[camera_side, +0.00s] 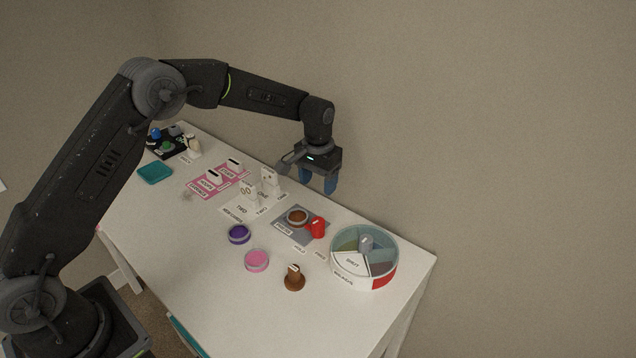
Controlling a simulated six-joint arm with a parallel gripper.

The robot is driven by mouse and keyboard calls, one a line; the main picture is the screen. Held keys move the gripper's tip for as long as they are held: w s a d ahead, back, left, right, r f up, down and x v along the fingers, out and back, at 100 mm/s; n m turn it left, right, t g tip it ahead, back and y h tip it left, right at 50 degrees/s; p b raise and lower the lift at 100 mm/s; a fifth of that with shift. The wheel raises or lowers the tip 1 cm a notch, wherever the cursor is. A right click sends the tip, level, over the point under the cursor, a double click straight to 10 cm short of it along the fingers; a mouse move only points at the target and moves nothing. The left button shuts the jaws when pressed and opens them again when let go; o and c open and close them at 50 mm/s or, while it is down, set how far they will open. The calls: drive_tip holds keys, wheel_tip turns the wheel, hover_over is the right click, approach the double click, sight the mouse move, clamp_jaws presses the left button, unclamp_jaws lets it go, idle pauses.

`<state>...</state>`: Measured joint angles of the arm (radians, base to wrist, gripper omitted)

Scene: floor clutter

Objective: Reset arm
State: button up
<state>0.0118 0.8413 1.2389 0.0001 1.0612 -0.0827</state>
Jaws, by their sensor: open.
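My gripper (319,183) hangs from the end of my arm, pointing down, with blue fingertips. It is open and seems empty. It is above the far long side of the white table, over the area between the white cards and the red object. The arm reaches up from the lower left and bends over the table. The fingertips look clear of the things below, though the exact height is hard to tell.
The white table (215,290) holds a round divided container (378,277), a red object (318,228) beside a brown dish on a grey mat (290,232), purple (239,234) and pink (257,261) discs, a brown stamp-like piece (294,281), white cards (250,192), a pink mat (203,190) and a teal tray (155,173).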

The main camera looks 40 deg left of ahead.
drive_tip(key=s+r+t, duration=0.3)
drive_tip(key=s+r, duration=1)
drive_tip(key=r, duration=0.4)
drive_tip(key=s+r+t, duration=0.1)
drive_tip(key=s+t, duration=0.1)
drive_tip(key=s, duration=1.9)
drive_tip(key=shift+s+a+r+m+t, duration=0.15)
drive_tip(key=shift+s+a+m+t, duration=0.15)
drive_tip(key=shift+m, duration=0.1)
